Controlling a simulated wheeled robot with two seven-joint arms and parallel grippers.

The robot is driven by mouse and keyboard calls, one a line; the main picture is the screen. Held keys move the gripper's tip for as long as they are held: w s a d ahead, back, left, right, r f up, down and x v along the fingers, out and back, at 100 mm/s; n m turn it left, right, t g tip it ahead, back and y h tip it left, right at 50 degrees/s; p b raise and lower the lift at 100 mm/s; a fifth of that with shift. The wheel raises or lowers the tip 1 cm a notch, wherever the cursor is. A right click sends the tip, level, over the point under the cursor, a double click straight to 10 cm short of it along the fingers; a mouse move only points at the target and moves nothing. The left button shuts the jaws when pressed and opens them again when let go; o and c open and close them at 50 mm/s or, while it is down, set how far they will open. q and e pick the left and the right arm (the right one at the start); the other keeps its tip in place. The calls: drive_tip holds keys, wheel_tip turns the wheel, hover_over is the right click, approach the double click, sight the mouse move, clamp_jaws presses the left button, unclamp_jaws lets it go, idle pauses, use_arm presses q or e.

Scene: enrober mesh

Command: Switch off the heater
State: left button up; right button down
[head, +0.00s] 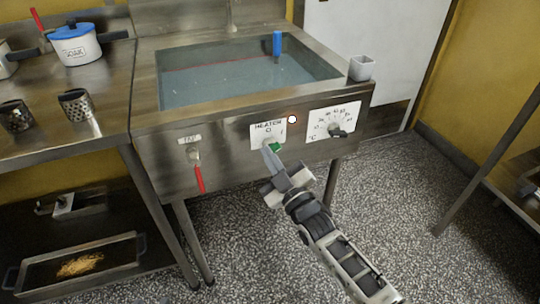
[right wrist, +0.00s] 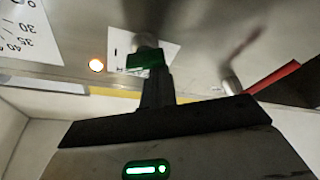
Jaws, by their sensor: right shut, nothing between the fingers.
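The heater panel (head: 258,131) is a white plate marked HEATER with an O, on the front of the steel water tank. Its switch has a green part (head: 276,147), which also shows in the right wrist view (right wrist: 148,58). The round lamp (head: 292,119) beside the plate glows, white with an orange rim in the right wrist view (right wrist: 96,65). My right gripper (head: 268,151) is shut and empty, its tips at the switch; I cannot tell if they touch it. The fingers hide part of the switch, so its setting is unclear. My left gripper is out of view.
A temperature dial (head: 338,131) sits right of the heater panel. A red-handled tap (head: 199,177) hangs to its left. A blue-handled thing (head: 277,46) stands in the tank's water, and a small grey cup (head: 361,68) is on the right rim. Below the tank front is free floor.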

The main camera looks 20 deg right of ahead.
use_arm(q)
drive_tip(key=shift+r+p, duration=0.15)
drive_tip(key=shift+p, duration=0.3)
use_arm(e)
drive_tip(key=shift+f+n+g+y, duration=0.1)
drive_tip(key=shift+n+g+y, duration=0.3)
drive_tip(key=shift+n, duration=1)
drive_tip(key=shift+f+n+p, duration=0.1)
drive_tip(key=shift+n+p, duration=0.25)
drive_tip(key=shift+n, duration=0.45)
drive_tip(key=shift+f+n+g+y+p, duration=0.15)
drive_tip(key=shift+n+g+y+p, duration=0.2)
drive_tip(key=shift+n, duration=0.6)
drive_tip(key=shift+f+n+g+y+p, duration=0.15)
drive_tip(key=shift+n+g+p, duration=0.3)
drive_tip(key=shift+n, duration=0.5)
use_arm(q)
drive_tip(key=shift+a+r+g+p, duration=0.15)
drive_tip(key=shift+r+g+p, duration=0.15)
drive_tip(key=shift+r+p, duration=0.5)
use_arm(e)
drive_tip(key=n, duration=0.1)
drive_tip(key=n+g, duration=0.1)
drive_tip(key=n, duration=0.2)
drive_tip(key=shift+d+f+n, duration=0.15)
drive_tip(key=shift+f+n, duration=0.1)
drive_tip(key=shift+n, duration=0.15)
drive_tip(key=shift+g, duration=0.3)
